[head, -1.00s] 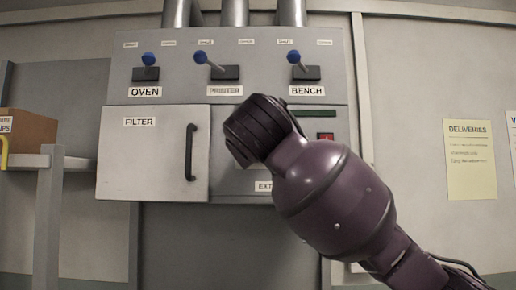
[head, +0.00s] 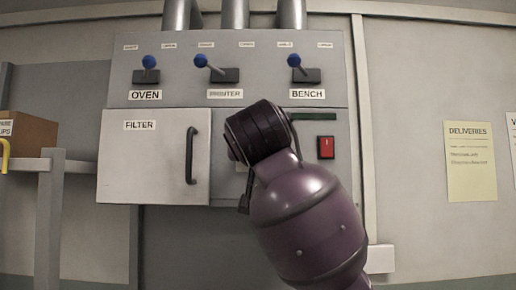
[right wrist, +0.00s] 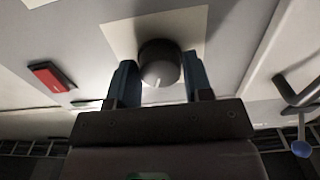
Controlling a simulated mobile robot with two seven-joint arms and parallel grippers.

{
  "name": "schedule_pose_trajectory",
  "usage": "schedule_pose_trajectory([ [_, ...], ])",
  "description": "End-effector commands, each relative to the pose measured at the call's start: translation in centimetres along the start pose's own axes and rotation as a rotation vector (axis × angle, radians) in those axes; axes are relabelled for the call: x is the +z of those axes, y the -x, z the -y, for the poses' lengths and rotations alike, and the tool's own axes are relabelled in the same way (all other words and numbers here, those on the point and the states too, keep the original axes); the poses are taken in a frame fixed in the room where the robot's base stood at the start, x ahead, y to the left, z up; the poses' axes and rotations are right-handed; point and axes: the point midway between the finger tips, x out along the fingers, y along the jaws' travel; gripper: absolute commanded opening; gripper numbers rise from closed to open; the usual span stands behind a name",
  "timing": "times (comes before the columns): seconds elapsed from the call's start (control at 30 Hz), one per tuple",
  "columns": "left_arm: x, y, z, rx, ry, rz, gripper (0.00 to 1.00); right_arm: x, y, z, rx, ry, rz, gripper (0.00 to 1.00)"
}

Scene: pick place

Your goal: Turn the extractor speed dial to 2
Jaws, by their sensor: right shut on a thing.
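The extractor speed dial (right wrist: 158,56) is a dark round knob with a pale mark on its face, on a pale square plate (right wrist: 193,28) in the right wrist view. My right gripper (right wrist: 160,78) has one finger on each side of it and is shut on it. No scale numbers can be read. In the head view my purple right arm and dark wrist cover the dial and the fingers. My left gripper is in neither view.
A red switch (head: 326,148) sits right of my wrist, below a green strip (head: 313,117). The filter door's handle (head: 191,155) stands out to the left. Blue-knobbed levers (head: 149,61) line the panel above. A shelf with a brown box (head: 30,131) is at far left.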

Motion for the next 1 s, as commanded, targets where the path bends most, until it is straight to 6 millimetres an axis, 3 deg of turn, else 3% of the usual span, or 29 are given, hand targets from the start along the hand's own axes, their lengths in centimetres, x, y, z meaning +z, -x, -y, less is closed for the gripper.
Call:
schedule_pose_trajectory([
  [0.43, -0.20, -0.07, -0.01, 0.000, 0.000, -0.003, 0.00, -0.22, 0.06, -0.04, -0.001, -0.010, -0.006, 0.23],
  [0.47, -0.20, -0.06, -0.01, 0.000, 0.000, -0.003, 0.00, -0.22, 0.07, -0.04, -0.001, -0.010, -0.007, 0.49],
  [0.6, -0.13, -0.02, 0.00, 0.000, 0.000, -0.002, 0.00, -0.18, 0.06, -0.04, -0.001, -0.010, -0.005, 0.71],
  [1.0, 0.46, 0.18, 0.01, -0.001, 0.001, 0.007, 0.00, -0.06, 0.72, 0.02, -0.001, -0.009, -0.003, 0.71],
])
